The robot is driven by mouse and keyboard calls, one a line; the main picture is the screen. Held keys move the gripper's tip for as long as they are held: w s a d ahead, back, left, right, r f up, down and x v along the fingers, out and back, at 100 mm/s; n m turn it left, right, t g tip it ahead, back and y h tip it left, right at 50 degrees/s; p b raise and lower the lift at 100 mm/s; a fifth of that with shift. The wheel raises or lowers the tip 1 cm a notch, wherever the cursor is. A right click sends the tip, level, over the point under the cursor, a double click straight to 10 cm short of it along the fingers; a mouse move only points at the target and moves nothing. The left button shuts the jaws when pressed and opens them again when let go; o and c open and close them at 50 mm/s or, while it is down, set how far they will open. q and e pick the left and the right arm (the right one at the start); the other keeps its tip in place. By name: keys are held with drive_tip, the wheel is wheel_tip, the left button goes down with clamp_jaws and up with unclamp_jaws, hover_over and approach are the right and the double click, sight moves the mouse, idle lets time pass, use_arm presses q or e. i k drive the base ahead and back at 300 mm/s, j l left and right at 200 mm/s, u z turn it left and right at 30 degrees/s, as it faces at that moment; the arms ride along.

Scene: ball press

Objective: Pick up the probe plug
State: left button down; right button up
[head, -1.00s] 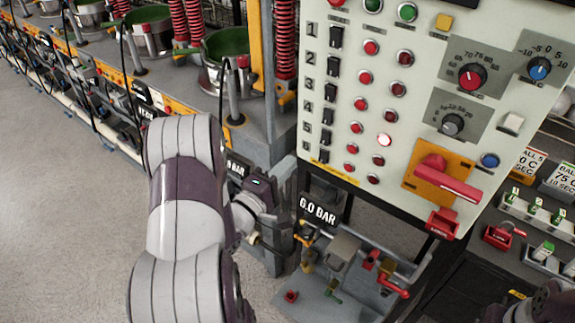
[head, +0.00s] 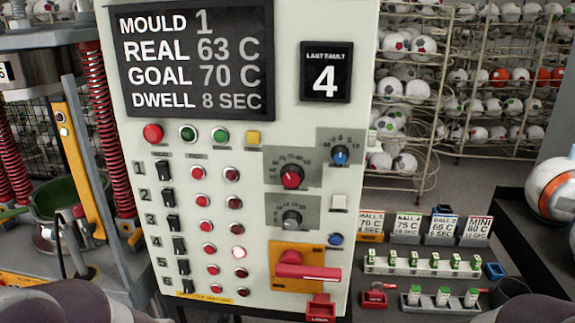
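I cannot make out a probe plug for certain. A thin dark cable with a small reddish tip (head: 79,211) stands by the green-lined press pot at the left; I cannot tell if it is the plug. The control panel (head: 150,225) fills the middle. Its display (head: 192,62) reads mould 1, real 63 C, goal 70 C, dwell 8 sec. One lamp (head: 239,253) on the row marked 4 is lit brightly. Parts of my arms show at the bottom left and bottom right corners. Neither gripper is in view.
A red handle (head: 308,272) juts from the panel's lower right, with a red tag (head: 320,308) below. A shelf at right holds a white rack (head: 425,263) of green-topped pieces, labelled cards and a red lock (head: 374,296). Ball racks (head: 450,120) stand behind.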

sight(434, 261)
drive_tip(key=z, duration=0.15)
drive_tip(key=i+l+z, duration=1.05)
drive_tip(key=i+l, duration=0.15)
